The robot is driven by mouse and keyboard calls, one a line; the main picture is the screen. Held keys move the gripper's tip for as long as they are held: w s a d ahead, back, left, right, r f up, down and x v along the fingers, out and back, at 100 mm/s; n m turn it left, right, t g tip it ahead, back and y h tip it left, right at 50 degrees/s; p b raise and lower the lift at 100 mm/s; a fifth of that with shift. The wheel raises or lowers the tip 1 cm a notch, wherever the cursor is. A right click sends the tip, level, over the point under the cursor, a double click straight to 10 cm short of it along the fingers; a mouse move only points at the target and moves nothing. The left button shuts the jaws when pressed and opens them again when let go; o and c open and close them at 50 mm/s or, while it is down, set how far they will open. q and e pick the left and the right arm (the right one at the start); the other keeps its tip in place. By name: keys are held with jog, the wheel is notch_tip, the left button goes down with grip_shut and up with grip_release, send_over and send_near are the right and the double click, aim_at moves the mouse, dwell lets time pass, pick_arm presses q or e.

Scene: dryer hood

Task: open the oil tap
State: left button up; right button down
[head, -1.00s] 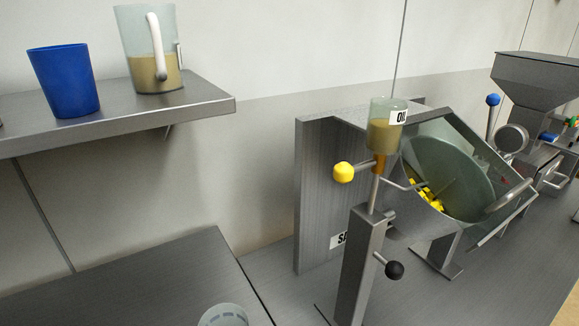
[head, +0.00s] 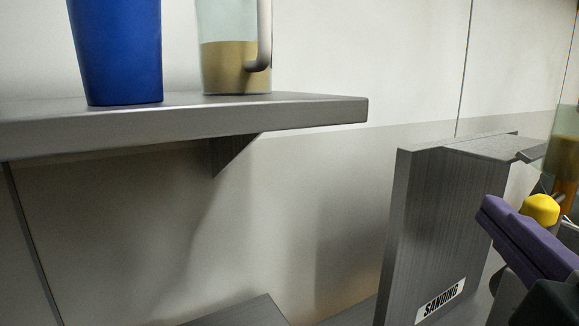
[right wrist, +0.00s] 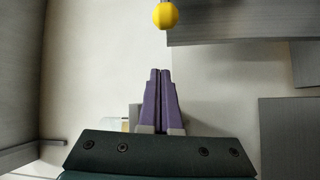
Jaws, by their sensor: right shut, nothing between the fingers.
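The oil tap's yellow ball knob (head: 541,209) is at the right side of the head view, beside the oil container (head: 565,150), which is cut off by the picture's edge. My right gripper (head: 486,204) has purple fingers and reaches in from the lower right, in front of and just below the knob in the picture. In the right wrist view the fingers (right wrist: 160,72) are shut together and empty. The yellow knob (right wrist: 165,15) shows beyond their tips, apart from them. My left gripper is not in view.
A metal shelf (head: 300,111) at upper left holds a blue cup (head: 115,50) and a jug (head: 228,68) part full of tan liquid. A grey metal panel labelled SANDING (head: 430,220) stands left of the gripper. The wall space between shelf and panel is free.

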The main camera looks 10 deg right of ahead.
aim_at(545, 209)
jog(key=d, duration=0.1)
jog(key=w+d+p, duration=0.1)
jog(key=d, duration=0.1)
jog(key=w+d, duration=0.1)
jog(key=shift+w+d+f+p, duration=0.1)
jog(key=shift+d+f+p, duration=0.1)
jog(key=shift+f+p, duration=0.1)
dwell(0.4)
